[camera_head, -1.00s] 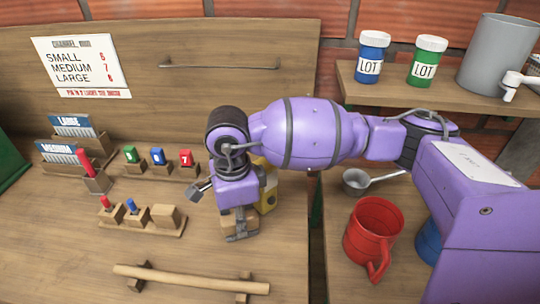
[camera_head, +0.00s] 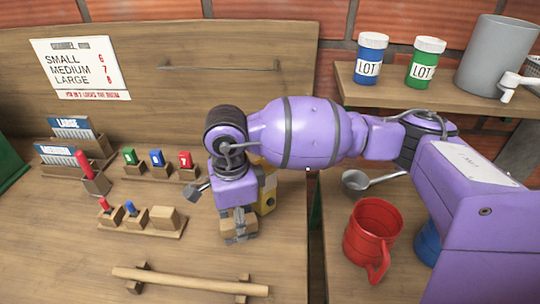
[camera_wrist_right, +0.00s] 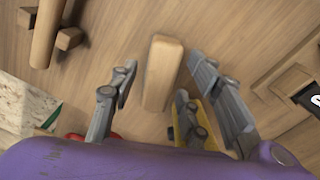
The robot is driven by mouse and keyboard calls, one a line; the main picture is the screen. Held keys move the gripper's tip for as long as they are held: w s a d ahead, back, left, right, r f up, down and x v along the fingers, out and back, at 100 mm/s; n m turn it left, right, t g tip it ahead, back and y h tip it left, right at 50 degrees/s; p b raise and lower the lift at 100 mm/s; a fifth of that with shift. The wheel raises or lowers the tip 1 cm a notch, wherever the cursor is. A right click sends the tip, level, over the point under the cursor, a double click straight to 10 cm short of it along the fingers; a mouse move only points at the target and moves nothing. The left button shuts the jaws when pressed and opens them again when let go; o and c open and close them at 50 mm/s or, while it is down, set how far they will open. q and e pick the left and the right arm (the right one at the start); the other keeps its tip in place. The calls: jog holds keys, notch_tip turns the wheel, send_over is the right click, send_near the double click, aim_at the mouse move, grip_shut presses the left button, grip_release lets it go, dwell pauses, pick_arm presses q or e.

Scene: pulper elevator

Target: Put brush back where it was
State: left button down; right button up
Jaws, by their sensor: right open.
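A pale wooden block (camera_wrist_right: 164,68), perhaps the brush, stands on the bench between the fingers of my right gripper (camera_wrist_right: 163,66). No bristles show, so I cannot confirm what it is. The right gripper is open, with one finger on each side of the block and visible gaps between. In the head view my right gripper (camera_head: 240,238) points down at the bench and partly hides the block (camera_head: 227,223). My left gripper is not in view.
A yellow object (camera_head: 269,191) stands close behind the gripper. A wooden rod (camera_head: 190,281) lies on supports in front. A block rack (camera_head: 150,228) is to the left. A red mug (camera_head: 371,226) and a metal scoop (camera_head: 355,181) are at the right.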

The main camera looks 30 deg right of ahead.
notch_tip(320, 180, up, 11)
jog(key=shift+r, duration=0.15)
jog(key=shift+a, duration=0.15)
dwell(0.5)
